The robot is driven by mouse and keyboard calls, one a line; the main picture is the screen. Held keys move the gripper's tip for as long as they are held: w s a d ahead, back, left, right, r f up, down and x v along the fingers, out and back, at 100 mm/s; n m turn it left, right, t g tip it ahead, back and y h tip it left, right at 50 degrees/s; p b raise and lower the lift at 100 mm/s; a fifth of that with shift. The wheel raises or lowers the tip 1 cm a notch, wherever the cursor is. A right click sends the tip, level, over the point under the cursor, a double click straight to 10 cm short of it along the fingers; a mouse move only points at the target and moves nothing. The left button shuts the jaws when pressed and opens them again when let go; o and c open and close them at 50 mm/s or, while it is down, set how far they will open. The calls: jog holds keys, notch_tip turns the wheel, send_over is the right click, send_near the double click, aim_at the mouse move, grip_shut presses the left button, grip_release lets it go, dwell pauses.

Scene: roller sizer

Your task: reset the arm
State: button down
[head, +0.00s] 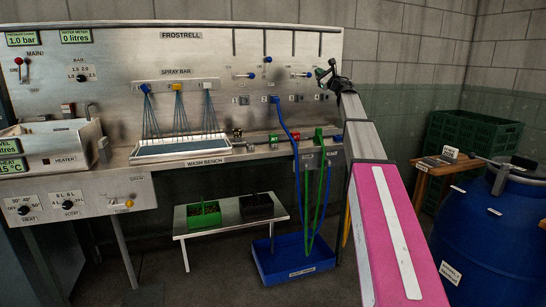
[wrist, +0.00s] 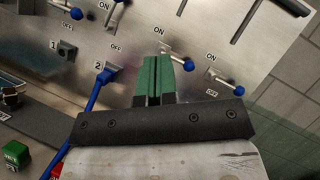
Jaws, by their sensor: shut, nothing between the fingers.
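My arm, with a pink link, reaches up from the lower right of the head view toward the right end of the steel panel. My gripper (head: 324,72) is at its end, in front of the panel near the upper right valves. In the wrist view its two green fingers (wrist: 155,62) lie side by side, shut with nothing between them. They point at the panel between valve levers with blue knobs. One blue-knobbed lever (wrist: 188,62) shows just right of the fingertips. Whether the fingers touch the panel or a lever, I cannot tell.
A blue hose (wrist: 98,90) runs from outlet 2, left of the fingers. The wash bench (head: 220,158) juts out below the panel. A blue tray (head: 262,268) stands on the floor. A blue barrel (head: 490,225) and green crates (head: 480,135) are at right.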

jog(key=s+d+f+m+g+h, duration=0.2)
jog(key=s+f+m+h, duration=0.35)
jog(key=f+m, duration=0.75)
jog(key=s+d+f+m+g+h, duration=0.15)
jog(key=s+f+m+h, duration=0.4)
jog(key=f+m, duration=0.75)
jog(key=s+d+f+m+g+h, duration=0.15)
jog(key=s+f+m+h, duration=0.55)
jog(key=f, duration=1)
jog(key=s+a+f+m+g+y, duration=0.2)
jog(key=s+f+m+g, duration=0.5)
jog(key=s+f+m, duration=0.7)
jog(key=s+a+f+m+g+y, duration=0.1)
jog(key=s+a+f+g, duration=0.1)
jog(key=s+f, duration=0.3)
jog(key=s+a+f+m+g+y, duration=0.1)
jog(key=s+f, duration=0.5)
jog(key=s, duration=0.6)
jog(key=a+m+g, duration=0.1)
jog(key=a+g, duration=0.1)
jog(key=g, duration=0.1)
jog(key=shift+s+a+m+y, duration=0.3)
jog(key=shift+s+y, duration=0.05)
jog(key=shift+y, duration=0.05)
